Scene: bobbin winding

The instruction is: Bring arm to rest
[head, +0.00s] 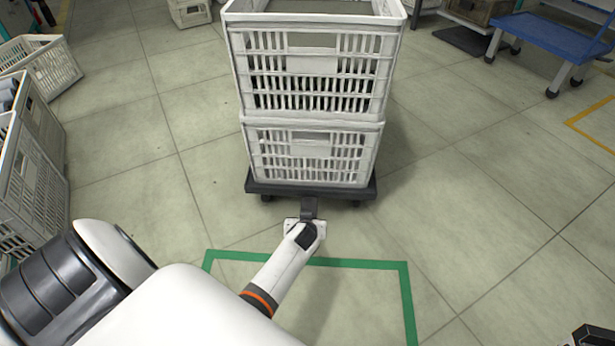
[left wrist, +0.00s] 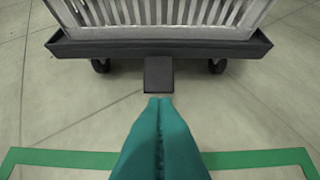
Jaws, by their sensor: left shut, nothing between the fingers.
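My left arm reaches from the lower left in the head view. Its gripper (left wrist: 160,99) is shut and empty in the left wrist view, with teal fingers together. The fingertips point at the dark tab (left wrist: 158,75) on the front of a black dolly (left wrist: 90,47); I cannot tell whether they touch it. In the head view the tab (head: 308,207) is just beyond the wrist, and the fingers are hidden. My right gripper (head: 590,336) shows only as a dark piece cut off at the lower right corner.
The dolly carries two stacked white crates (head: 315,152). A green floor outline (head: 360,263) lies in front of it. More crates (head: 28,190) stand at the left. A blue cart (head: 565,38) is at the upper right. The floor right of the dolly is clear.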

